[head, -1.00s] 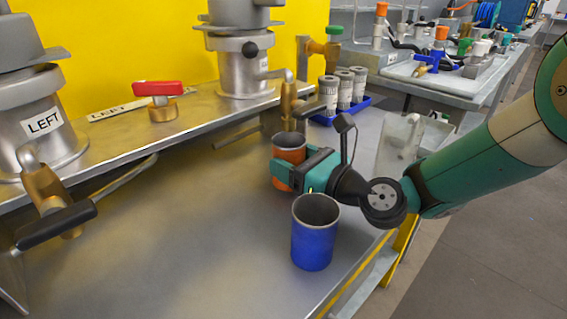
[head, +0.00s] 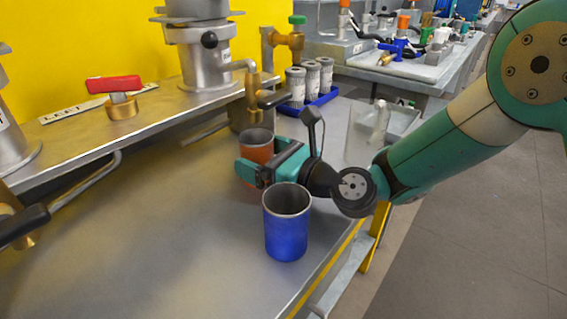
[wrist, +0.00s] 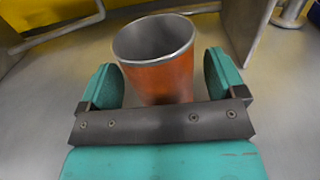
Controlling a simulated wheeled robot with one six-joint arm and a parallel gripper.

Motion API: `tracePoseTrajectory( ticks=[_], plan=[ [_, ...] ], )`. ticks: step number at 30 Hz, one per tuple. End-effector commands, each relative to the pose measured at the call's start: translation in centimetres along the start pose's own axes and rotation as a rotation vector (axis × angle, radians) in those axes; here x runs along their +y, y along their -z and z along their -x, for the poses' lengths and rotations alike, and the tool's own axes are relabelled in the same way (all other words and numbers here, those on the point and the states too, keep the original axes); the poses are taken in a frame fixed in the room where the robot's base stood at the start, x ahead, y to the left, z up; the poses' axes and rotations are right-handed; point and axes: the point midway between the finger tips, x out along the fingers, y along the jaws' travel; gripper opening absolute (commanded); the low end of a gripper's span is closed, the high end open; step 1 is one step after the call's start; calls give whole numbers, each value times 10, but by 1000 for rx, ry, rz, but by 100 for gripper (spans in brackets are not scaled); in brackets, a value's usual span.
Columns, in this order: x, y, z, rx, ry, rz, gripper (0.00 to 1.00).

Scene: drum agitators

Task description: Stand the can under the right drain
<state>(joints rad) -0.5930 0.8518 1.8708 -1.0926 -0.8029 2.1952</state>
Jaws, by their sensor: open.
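An orange can (head: 257,150) stands upright and open-topped on the metal bench, partly hidden by my gripper (head: 259,167). My gripper is open, with one finger on each side of the can. In the wrist view the orange can (wrist: 158,62) stands between the fingers (wrist: 160,85), with a narrow gap visible beside the right finger. The right drain is a brass tap (head: 253,88) below the right grey drum (head: 206,55). The can appears just below this tap in the head view; I cannot tell whether it is directly under the outlet.
A blue can (head: 286,235) stands close in front of my gripper, near the bench edge. A blue tray (head: 326,97) with 3 grey canisters and a clear container (head: 368,135) are behind. A black tap handle (head: 22,226) is at left. The bench's left middle is clear.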

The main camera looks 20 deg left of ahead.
Motion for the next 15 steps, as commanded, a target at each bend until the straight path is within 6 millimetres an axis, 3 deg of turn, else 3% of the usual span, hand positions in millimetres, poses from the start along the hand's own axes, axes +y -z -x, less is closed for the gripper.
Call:
tracePoseTrajectory(
  ticks=[15],
  plan=[
    [-2,5,101,1,5,-1,89]
  ],
)
